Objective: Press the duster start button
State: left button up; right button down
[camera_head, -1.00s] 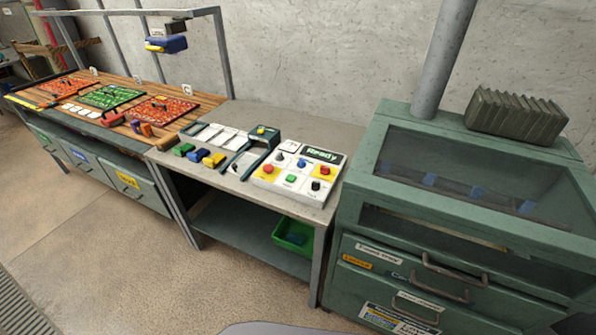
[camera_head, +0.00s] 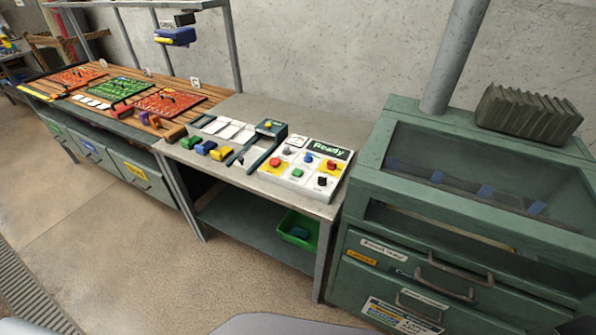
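A white control panel (camera_head: 311,184) lies on the grey table, its small display (camera_head: 328,149) reading "Ready". It carries several coloured buttons and knobs: a red one on yellow at left (camera_head: 274,163), a blue one (camera_head: 308,158), a red one on yellow at right (camera_head: 331,165), a green one (camera_head: 297,173) and a black one (camera_head: 322,181). The labels are too small to read, so I cannot tell which is the duster start button. Neither gripper is in view.
A green cabinet (camera_head: 359,225) with a window and drawers stands right of the table (camera_head: 222,170). Several coloured blocks and a grey-blue frame (camera_head: 256,150) lie left of the panel. A green bin (camera_head: 283,226) sits on the lower shelf. Floor in front is clear.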

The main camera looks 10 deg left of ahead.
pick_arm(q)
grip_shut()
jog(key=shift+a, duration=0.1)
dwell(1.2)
